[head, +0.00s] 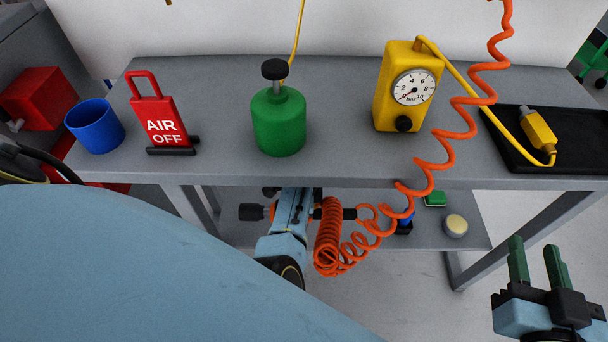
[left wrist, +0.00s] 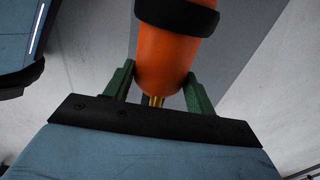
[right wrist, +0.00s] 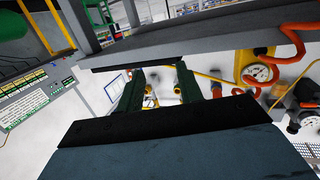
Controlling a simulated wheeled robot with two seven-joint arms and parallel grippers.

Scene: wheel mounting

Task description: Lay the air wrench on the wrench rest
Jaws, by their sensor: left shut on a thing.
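The air wrench shows in the left wrist view as an orange body (left wrist: 165,58) with a black band, between the green fingers of my left gripper (left wrist: 158,85), which is shut on it. In the head view my left gripper (head: 290,212) is just below the table's front edge, largely hidden by its own arm. Black ends of the wrench (head: 252,212) stick out beside it. My right gripper (head: 537,262) is open and empty, in front of the table at the lower right. I cannot clearly pick out the wrench rest.
The grey table (head: 225,90) carries a blue cup (head: 95,126), a red AIR OFF sign (head: 163,125), a green canister (head: 279,122), a yellow gauge (head: 392,88) and a black tray (head: 510,150) with a yellow tool (head: 538,130). A coiled orange hose (head: 433,170) hangs across the front edge. A lower shelf (head: 470,235) holds small items.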

